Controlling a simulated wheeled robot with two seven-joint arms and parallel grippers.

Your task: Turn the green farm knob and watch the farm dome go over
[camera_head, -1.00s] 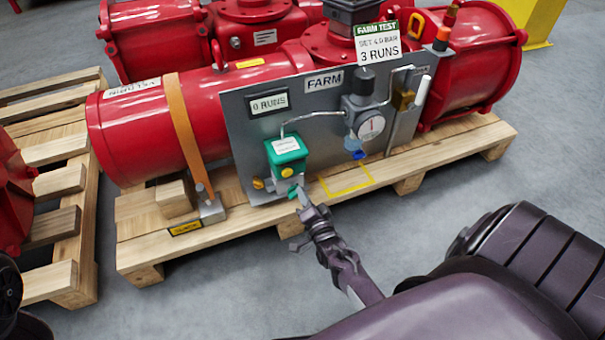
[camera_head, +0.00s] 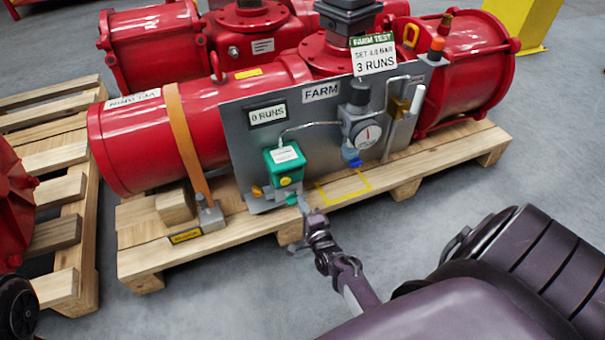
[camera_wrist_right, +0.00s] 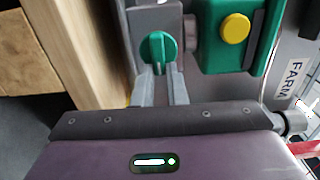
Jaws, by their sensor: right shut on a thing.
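The green knob (camera_wrist_right: 157,48) is a round disc with a raised grip bar, set in a grey block below a green box (camera_wrist_right: 228,35) with a yellow button. In the head view the knob (camera_head: 292,199) shows small at the panel's lower edge. My right gripper (camera_wrist_right: 160,82) is shut on the knob's bar, its grey fingers at either side; in the head view the gripper (camera_head: 304,207) reaches it from the front. A black stacked housing (camera_head: 348,18) tops the red FARM actuator (camera_head: 240,100); I cannot tell its dome's setting. My left gripper is not in view.
The grey FARM panel (camera_head: 240,150) carries a "0 RUNS" display (camera_head: 267,113), a pressure gauge (camera_head: 366,134) and a "3 RUNS" card (camera_head: 374,61). Pipes and fittings stand right of the knob. The wooden pallet (camera_head: 240,233) lies below; the floor in front is open.

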